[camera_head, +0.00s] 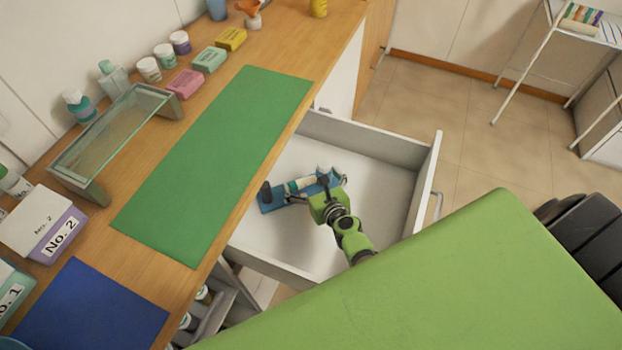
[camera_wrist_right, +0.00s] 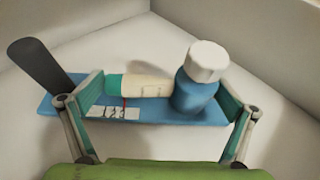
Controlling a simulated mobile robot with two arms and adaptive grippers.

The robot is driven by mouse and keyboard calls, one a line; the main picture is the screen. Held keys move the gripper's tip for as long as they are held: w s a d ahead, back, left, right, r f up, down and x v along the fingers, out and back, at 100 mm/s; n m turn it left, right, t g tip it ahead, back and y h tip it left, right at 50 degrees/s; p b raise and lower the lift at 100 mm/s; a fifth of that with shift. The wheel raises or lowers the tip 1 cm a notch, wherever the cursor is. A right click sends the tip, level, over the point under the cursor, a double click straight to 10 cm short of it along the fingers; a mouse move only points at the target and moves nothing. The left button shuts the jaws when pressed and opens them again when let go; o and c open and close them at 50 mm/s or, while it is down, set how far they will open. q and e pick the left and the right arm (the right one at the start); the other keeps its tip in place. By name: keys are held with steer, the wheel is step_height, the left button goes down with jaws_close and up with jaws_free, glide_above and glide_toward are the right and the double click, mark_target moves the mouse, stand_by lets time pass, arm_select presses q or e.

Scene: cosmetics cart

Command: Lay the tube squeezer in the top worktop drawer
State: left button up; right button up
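The tube squeezer (camera_head: 270,206) is a blue flat base with a dark upright handle at one end. It lies inside the pulled-out top worktop drawer (camera_head: 370,205), near the middle of its white floor. In the right wrist view the squeezer (camera_wrist_right: 150,112) carries a pale tube with a green end and a blue, white-topped round part. My right gripper (camera_head: 307,190) reaches down into the drawer over it. Its fingers (camera_wrist_right: 160,95) are wide apart, with the tube and round part between them; the dark handle is outside the left finger. Finger contact is unclear. My left gripper is out of view.
The worktop beside the drawer holds a green mat (camera_head: 215,165), a glass stand (camera_head: 115,140), several jars and small boxes, and a blue mat (camera_head: 90,308). The drawer's front panel (camera_head: 425,190) and side walls surround my right gripper. Much drawer floor is bare.

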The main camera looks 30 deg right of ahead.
steer(key=shift+r, duration=0.1)
steer(key=shift+r+p, duration=0.25)
steer(key=shift+p, duration=0.1)
steer(key=p+v, duration=0.2)
steer(key=v, duration=0.9)
steer(key=shift+s+r, duration=0.1)
steer(key=shift+s, duration=0.3)
steer(key=shift+r, duration=0.1)
